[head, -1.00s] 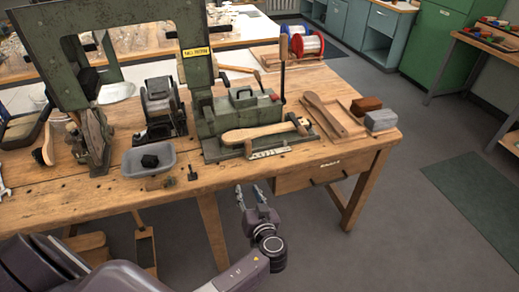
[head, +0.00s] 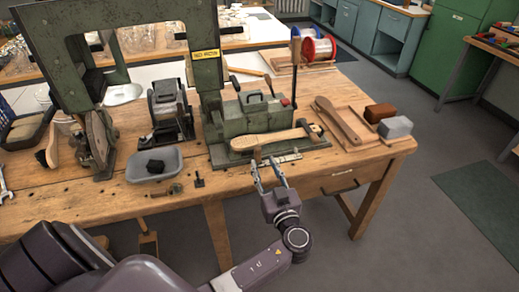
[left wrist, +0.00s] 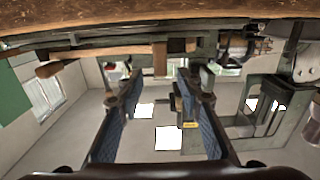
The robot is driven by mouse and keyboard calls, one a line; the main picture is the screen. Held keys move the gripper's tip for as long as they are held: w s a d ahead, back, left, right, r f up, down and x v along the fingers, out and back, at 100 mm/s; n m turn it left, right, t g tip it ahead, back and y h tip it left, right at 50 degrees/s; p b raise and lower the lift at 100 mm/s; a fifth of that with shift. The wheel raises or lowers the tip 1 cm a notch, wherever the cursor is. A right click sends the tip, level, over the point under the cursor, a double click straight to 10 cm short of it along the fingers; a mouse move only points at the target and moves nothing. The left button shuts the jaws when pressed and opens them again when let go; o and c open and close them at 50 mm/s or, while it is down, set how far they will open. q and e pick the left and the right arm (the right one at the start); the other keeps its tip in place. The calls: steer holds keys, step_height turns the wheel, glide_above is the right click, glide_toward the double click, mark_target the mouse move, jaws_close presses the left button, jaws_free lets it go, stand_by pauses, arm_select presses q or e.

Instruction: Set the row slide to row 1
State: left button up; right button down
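The green tufting machine (head: 246,118) stands on the wooden bench, with a wooden brush body (head: 268,138) lying on its base. A pale marked strip (head: 284,157), likely the row slide's scale, runs along the base's front edge; I cannot read its row marks. My left gripper (head: 265,170) is open and empty at the bench's front edge, its fingertips just in front of the strip and partly covering its left end. In the left wrist view the spread fingers (left wrist: 157,88) have nothing held between them. My right gripper is not in view.
A grey tub (head: 154,172) with a dark block stands left of the machine. A wooden tray (head: 352,143) with a paddle-shaped piece, a brown block (head: 380,112) and a grey block (head: 395,128) are to the right.

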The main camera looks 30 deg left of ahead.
mark_target(259, 154)
arm_select(q)
steer(key=p+x, duration=0.2)
steer(key=x, duration=0.5)
steer(key=shift+a, duration=0.1)
jaws_close()
